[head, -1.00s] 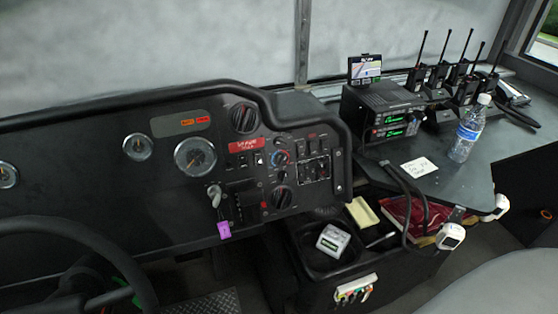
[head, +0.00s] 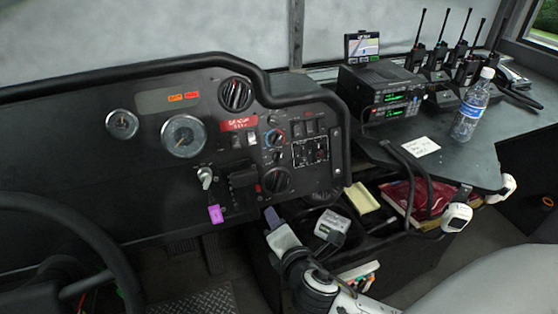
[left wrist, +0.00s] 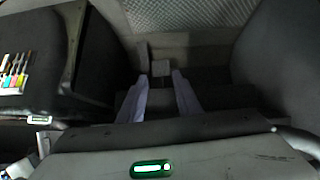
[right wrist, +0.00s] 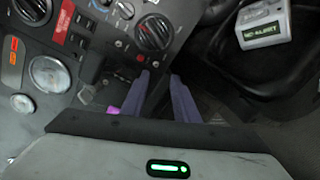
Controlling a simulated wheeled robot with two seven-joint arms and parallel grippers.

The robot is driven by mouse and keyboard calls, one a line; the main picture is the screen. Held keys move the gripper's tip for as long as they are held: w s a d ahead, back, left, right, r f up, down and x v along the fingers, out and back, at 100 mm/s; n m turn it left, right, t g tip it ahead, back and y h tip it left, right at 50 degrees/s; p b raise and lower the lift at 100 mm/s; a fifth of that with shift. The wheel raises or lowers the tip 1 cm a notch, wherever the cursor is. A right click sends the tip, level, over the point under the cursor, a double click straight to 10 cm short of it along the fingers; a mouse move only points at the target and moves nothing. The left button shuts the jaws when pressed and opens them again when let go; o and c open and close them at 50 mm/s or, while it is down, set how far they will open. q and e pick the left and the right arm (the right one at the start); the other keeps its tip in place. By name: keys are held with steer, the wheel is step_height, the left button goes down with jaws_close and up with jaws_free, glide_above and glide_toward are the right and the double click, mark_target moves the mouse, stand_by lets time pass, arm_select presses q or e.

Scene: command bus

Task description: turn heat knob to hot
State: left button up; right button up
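The heat knob (head: 274,137) is a small dark dial with a red and blue arc on the dashboard panel, between two larger black knobs. In the right wrist view a small dial (right wrist: 125,10) with coloured marks, apparently this knob, is at the top edge. Its exact pointer setting is too small to read. My right gripper (head: 273,218) is below the panel, apart from the knob. In the right wrist view its two purple-grey fingers (right wrist: 158,82) stand apart and empty. My left gripper (left wrist: 160,80) shows only in its own wrist view, open and empty above the floor.
A larger black knob (head: 276,180) lies below the heat knob, another (head: 235,94) above left. A console holding a white box (head: 332,226) stands right. The steering wheel (head: 70,235) is at left.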

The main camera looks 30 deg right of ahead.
mark_target(278, 142)
steer(key=w+d+r+n+t+h+b, duration=0.1)
steer(key=w+d+r+n+t+h, duration=0.1)
steer(key=r, duration=0.3)
steer(key=w+d+r+n+t+h+b, duration=0.1)
steer(key=w+d+r+n+h, duration=0.15)
steer(key=r, duration=0.35)
steer(key=x, duration=0.8)
steer(key=shift+f, duration=0.1)
steer(key=shift+w+d, duration=0.3)
steer(key=shift+w, duration=0.15)
jaws_close()
